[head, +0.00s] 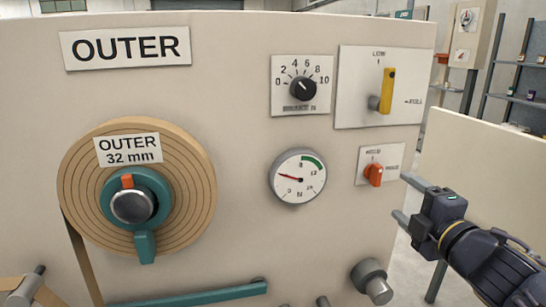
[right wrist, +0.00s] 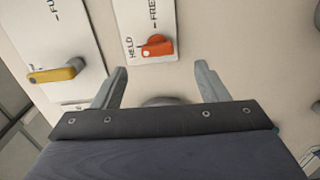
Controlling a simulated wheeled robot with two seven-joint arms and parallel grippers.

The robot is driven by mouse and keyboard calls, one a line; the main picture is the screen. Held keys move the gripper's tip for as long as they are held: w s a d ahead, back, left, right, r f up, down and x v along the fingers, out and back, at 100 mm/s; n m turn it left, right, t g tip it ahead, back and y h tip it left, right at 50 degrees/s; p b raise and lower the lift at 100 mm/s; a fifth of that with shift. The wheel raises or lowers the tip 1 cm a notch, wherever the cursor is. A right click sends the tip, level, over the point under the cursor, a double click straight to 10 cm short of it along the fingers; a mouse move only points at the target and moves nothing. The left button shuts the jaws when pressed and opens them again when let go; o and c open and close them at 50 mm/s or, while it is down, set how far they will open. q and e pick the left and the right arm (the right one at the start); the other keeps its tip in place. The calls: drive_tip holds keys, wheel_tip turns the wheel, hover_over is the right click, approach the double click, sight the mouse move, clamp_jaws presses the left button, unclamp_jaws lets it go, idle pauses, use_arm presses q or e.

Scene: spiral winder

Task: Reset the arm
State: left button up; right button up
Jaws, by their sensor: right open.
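My right gripper (head: 408,200) comes in from the lower right of the head view, open and empty. Its two fingers also show in the right wrist view (right wrist: 160,78). They point at the panel just below an orange switch (head: 373,174), apart from it. In the right wrist view the orange switch (right wrist: 158,46) sits on a plate marked HELD and FREE, its pointer toward HELD. A teal bar (head: 190,296) lies along the bottom of the panel, nearly level, its right end at a pivot. My left gripper is not in view.
A yellow lever (head: 388,90) points up at upper right. A knob (head: 302,88) and a round gauge (head: 298,176) sit left of it; the gauge needle points left, off the green band. The OUTER roll (head: 195,190) is at left. A grey round post (head: 372,282) juts out at lower right.

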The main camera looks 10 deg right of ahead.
drive_tip(key=s+f+m+g+h, duration=0.3)
drive_tip(key=s+f+m+g, duration=0.45)
drive_tip(key=f+m, duration=0.6)
drive_tip(key=s+a+f+m+g+y, duration=0.4)
drive_tip(key=s+a+f+m+y, duration=0.15)
drive_tip(key=s+a+f, duration=0.5)
wheel_tip(320, 180, up, 16)
drive_tip(key=s+a+m+p, duration=0.1)
drive_tip(key=s+a+p, duration=0.1)
drive_tip(key=p, duration=1.2)
drive_tip(key=shift+s+f+g, duration=0.15)
drive_tip(key=shift+f+g, duration=0.05)
drive_tip(key=shift+g, duration=0.15)
